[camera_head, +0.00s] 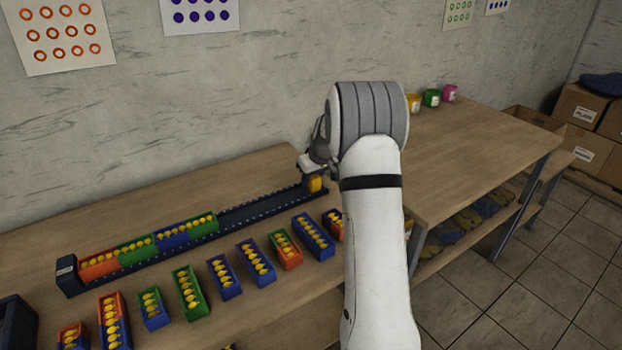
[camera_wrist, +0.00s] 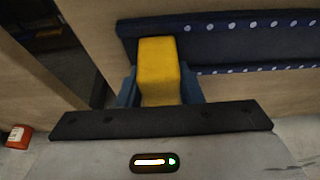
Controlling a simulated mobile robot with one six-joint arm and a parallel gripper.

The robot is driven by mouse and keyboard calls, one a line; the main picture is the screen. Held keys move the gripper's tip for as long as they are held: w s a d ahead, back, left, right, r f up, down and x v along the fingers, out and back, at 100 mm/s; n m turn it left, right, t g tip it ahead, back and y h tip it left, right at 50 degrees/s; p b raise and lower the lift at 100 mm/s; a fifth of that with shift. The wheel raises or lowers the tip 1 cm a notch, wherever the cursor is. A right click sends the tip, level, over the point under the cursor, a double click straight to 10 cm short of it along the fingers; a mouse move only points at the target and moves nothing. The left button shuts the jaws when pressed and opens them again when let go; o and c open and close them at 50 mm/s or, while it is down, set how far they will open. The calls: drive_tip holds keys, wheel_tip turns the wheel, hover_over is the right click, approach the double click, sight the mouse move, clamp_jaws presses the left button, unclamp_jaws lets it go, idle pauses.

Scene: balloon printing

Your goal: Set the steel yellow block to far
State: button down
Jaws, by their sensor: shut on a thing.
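The yellow block (camera_head: 315,184) is at the right end of the long dark blue rail (camera_head: 262,208), beside my gripper (camera_head: 313,178). In the wrist view the yellow block (camera_wrist: 158,65) sits between the two blue fingers of my gripper (camera_wrist: 160,90), which are shut on it. Its far end overlaps the end of the dark, dotted rail (camera_wrist: 230,25). I cannot tell whether the block rests on the rail or is held just above it. My arm hides part of the table to the right of the block.
Red, green and blue trays of yellow pieces fill the rail's left part (camera_head: 160,242). Several similar loose trays (camera_head: 256,261) line the table's front. The rail between its filled part and the block is empty. Small coloured pots (camera_head: 432,98) stand on the right-hand table (camera_head: 470,140).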

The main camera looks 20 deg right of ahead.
sight(319, 191)
drive_tip(key=c, duration=1.4)
unclamp_jaws()
drive_tip(key=shift+w+d+r, duration=0.1)
drive_tip(key=shift+d+r, duration=0.1)
drive_tip(key=shift+d, duration=0.25)
drive_tip(key=shift+o, duration=0.6)
drive_tip(key=shift+d+f, duration=0.1)
drive_tip(key=shift+d, duration=0.05)
drive_tip(key=shift+o, duration=1.4)
drive_tip(key=shift+a, duration=0.35)
drive_tip(key=v, duration=0.7)
drive_tip(key=shift+s+r, duration=0.25)
drive_tip(key=shift+r, duration=0.1)
